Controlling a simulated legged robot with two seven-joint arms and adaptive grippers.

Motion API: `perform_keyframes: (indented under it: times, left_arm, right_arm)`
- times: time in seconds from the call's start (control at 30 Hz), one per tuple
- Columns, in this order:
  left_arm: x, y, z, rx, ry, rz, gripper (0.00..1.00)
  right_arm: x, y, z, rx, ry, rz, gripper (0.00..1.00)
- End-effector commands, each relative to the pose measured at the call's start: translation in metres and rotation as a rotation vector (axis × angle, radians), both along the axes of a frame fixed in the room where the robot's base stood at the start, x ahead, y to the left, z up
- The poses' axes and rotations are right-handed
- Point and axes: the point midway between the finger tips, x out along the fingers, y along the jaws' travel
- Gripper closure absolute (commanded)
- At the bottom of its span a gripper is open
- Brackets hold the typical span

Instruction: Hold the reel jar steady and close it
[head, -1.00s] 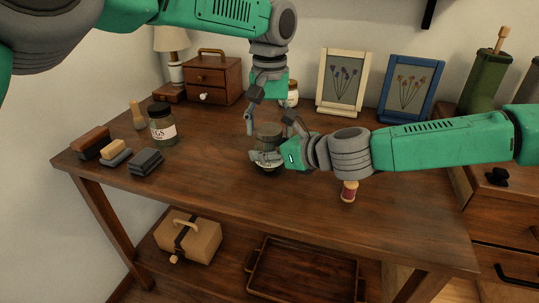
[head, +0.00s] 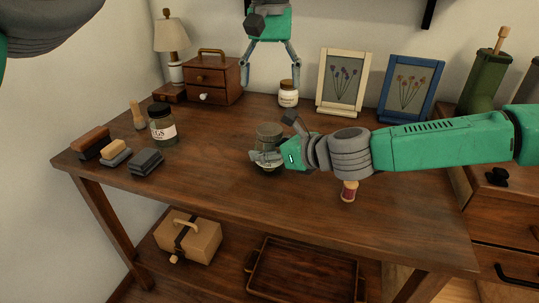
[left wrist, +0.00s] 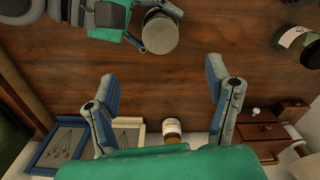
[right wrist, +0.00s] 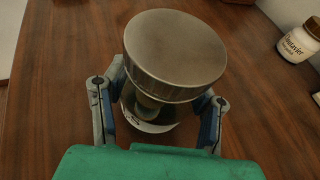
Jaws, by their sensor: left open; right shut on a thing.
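The reel jar (head: 268,134) stands upright on the table with its grey lid on top. In the right wrist view the lid (right wrist: 176,45) covers the jar's mouth, and the glass body (right wrist: 150,108) with a white label shows below it. My right gripper (head: 268,158) is shut around the jar's body from the right. My left gripper (head: 270,88) is open and empty, raised above the back of the table. In the left wrist view its spread fingers (left wrist: 165,100) have nothing between them, and the jar lid (left wrist: 160,33) lies beyond them.
A labelled jar (head: 162,125) and dark blocks (head: 146,161) stand at left. A small white jar (head: 288,95), drawer box (head: 214,78) and picture frames (head: 341,83) line the back. A red spool (head: 349,191) is near the front. The table's middle left is clear.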

Motion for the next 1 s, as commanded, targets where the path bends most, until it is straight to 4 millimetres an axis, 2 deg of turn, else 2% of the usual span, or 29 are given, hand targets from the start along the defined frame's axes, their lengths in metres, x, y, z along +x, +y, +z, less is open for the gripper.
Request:
perform_keyframes:
  times: [0.17,0.43,0.47,0.5,0.83,1.0]
  left_arm:
    - [0.000,-0.001,0.011,-0.001,0.001,-0.002,0.28]
    - [-0.001,0.000,0.011,-0.001,0.002,-0.002,0.28]
    - [0.000,0.000,0.011,-0.001,0.002,-0.002,0.28]
    - [0.000,0.000,0.011,-0.001,0.002,-0.002,0.28]
    - [0.000,0.000,0.011,-0.001,0.001,-0.001,0.28]
    - [0.000,0.000,0.011,0.000,0.001,-0.001,0.28]
  right_arm:
    - [0.000,0.000,0.001,0.001,-0.001,0.000,1.00]
    - [0.000,0.000,0.001,0.001,-0.001,0.000,1.00]
    - [0.000,0.000,0.001,0.001,-0.001,0.000,0.37]
    - [0.000,0.000,0.001,0.000,-0.001,0.000,0.23]
    - [0.000,-0.001,0.001,0.001,-0.001,0.000,0.23]
    - [-0.010,-0.013,0.007,0.001,0.000,-0.001,0.23]
